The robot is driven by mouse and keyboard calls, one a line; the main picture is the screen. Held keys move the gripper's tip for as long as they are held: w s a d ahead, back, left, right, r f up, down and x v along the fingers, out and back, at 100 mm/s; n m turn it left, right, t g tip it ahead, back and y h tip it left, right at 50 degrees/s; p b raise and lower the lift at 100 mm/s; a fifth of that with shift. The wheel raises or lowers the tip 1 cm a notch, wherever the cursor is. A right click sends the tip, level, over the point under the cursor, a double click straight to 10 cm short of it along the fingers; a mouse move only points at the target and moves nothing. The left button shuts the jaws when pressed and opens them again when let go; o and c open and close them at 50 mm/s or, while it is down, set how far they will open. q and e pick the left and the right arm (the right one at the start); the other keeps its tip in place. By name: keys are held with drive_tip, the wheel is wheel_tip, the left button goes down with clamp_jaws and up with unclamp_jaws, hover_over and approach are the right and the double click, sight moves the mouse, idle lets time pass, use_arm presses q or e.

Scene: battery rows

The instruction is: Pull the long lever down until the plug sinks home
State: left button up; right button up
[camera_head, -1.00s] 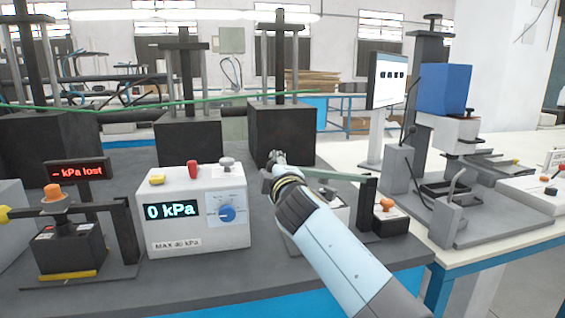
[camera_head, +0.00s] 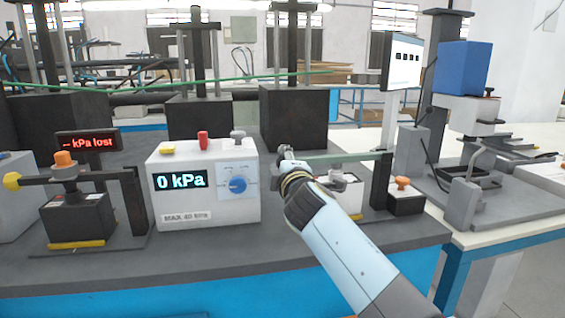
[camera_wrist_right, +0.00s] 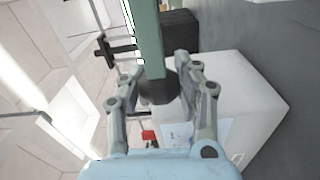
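The long lever (camera_head: 340,158) is a grey-green bar running left from a dark post (camera_head: 381,180) at the right of the dark bench. In the wrist view the bar (camera_wrist_right: 148,35) runs between my right fingers and ends in a dark knob (camera_wrist_right: 160,90). An orange-topped plug (camera_head: 402,182) stands on a small block right of the post. Part of the white unit (camera_head: 350,190) below the lever is hidden by my arm. My left gripper is out of view.
A white pressure box (camera_head: 205,210) reading "0 kPa" stands left of my arm. Further left is a similar rig with a yellow-knobbed lever (camera_head: 35,179), an orange plug (camera_head: 65,159) and a red "kPa lost" display (camera_head: 88,142). Dark presses stand behind.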

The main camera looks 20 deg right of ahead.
drive_tip(key=o, duration=0.4)
drive_tip(key=shift+s+f, duration=0.2)
drive_tip(key=shift+f, duration=0.3)
drive_tip(key=shift+o, duration=0.8)
drive_tip(key=shift+r, duration=0.15)
drive_tip(key=v, duration=1.2)
